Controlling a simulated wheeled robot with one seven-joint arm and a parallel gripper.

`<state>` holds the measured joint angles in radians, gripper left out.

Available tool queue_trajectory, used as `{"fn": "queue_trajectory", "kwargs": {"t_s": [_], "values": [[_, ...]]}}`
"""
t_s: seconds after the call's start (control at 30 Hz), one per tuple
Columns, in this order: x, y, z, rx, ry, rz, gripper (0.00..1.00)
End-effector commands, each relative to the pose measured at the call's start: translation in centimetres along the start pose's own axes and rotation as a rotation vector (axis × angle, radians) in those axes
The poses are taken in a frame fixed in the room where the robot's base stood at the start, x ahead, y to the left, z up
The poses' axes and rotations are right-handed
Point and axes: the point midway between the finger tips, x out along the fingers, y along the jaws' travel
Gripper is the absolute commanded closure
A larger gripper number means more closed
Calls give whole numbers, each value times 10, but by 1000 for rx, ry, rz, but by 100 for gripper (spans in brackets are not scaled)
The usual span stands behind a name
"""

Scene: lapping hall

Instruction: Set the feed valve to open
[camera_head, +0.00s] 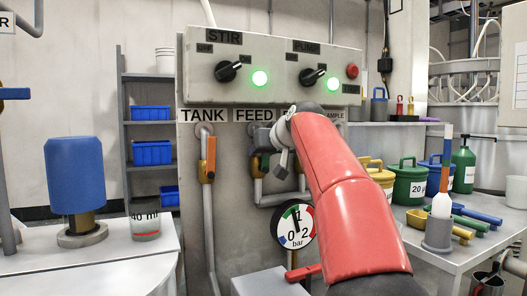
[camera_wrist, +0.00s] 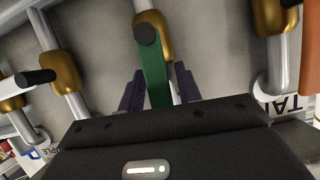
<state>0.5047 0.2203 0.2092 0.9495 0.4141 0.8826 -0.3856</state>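In the wrist view, a green lever (camera_wrist: 155,72) on a dark round hub, in front of a brass valve body (camera_wrist: 158,30), appears to be the feed valve. The lever lies roughly along its pipe, pointing towards the label side. My gripper (camera_wrist: 159,84) has its two dark fingers on either side of this lever. Narrow gaps seem to show between fingers and lever, so it looks open around it. In the head view my gripper is mostly hidden.
The tank valve (camera_head: 207,170) with an orange handle stands left. A pressure gauge (camera_head: 294,226) and a red lever (camera_head: 303,272) are below. The control box (camera_head: 290,60) is above.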

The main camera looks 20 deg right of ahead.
Motion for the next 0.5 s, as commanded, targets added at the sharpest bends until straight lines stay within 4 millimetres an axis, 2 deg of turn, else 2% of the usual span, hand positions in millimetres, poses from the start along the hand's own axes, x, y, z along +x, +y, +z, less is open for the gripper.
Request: {"fn": "queue_trajectory", "kwargs": {"t_s": [0.33,0.5], "values": [[-2,0,-1,0,3,1,58],[-21,0,0,0,5,3,58]]}}
